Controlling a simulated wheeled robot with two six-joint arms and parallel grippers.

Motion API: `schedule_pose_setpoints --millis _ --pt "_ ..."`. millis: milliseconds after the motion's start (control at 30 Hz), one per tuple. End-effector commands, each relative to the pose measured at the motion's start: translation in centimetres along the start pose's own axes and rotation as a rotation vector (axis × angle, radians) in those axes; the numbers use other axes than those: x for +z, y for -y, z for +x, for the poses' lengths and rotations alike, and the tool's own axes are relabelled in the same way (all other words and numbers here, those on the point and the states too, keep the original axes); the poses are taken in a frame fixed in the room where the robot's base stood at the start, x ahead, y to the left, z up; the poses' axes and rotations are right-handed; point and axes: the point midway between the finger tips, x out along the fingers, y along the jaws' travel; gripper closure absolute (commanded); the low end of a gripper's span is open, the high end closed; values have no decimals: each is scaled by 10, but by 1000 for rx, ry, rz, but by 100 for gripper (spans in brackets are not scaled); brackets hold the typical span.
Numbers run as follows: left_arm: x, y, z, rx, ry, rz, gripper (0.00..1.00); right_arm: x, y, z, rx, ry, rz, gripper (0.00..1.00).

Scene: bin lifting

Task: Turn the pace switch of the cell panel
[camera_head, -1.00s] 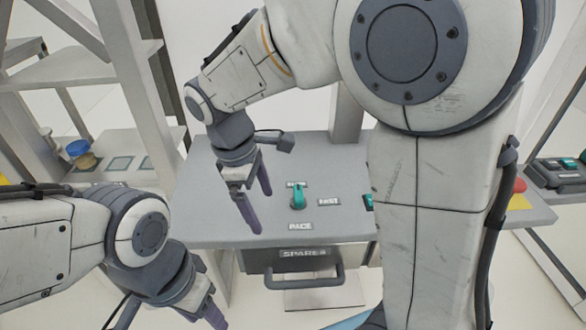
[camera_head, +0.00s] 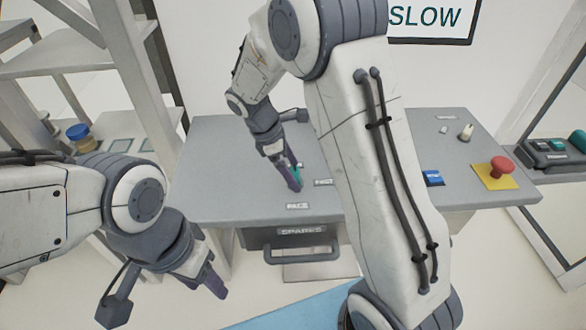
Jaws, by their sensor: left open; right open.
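The pace switch (camera_head: 298,172), a small teal knob, is on the grey cell panel (camera_head: 225,190), with the PACE label (camera_head: 297,206) in front and the FAST label (camera_head: 323,182) to its right. My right gripper (camera_head: 294,177) is open with its purple fingers down at the switch. The fingers hide much of the knob, so I cannot tell whether they touch it or which way it points. My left gripper (camera_head: 212,280) is open and empty, low at the left in front of the panel.
A wall sign reads SLOW (camera_head: 425,17). The panel's right part carries a blue switch (camera_head: 432,178), a cream knob (camera_head: 466,132) and a red mushroom button (camera_head: 502,168) on yellow. A SPARES drawer (camera_head: 300,238) is below. My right arm crosses the panel's middle.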

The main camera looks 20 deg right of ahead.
Motion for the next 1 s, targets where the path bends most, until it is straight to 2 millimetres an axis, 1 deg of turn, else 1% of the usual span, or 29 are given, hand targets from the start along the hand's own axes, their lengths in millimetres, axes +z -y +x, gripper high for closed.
schedule_pose_setpoints --millis 100,333,367,400,467,500,567,800,1000 --pt "0 0 -1 0 0 0 50 0 0 6 -1 0 -1 0" --pt "0 0 -1 0 0 0 50 0 0 6 1 -1 0 0" --pt "0 0 -1 0 0 0 50 0 0 6 0 -1 0 4" --pt "0 0 -1 0 0 0 50 0 0 6 1 -1 0 19" --pt "0 0 -1 0 0 0 50 0 0 6 1 -1 0 42" --pt "0 0 -1 0 0 0 50 0 0 6 1 -1 0 57" --pt "0 0 -1 0 0 0 50 0 0 6 0 -1 0 78" --pt "0 0 -3 0 0 0 50 0 0 5 -8 -1 18 78" --pt "-1 -1 -10 0 0 0 50 1 -1 4 -39 0 94 78"
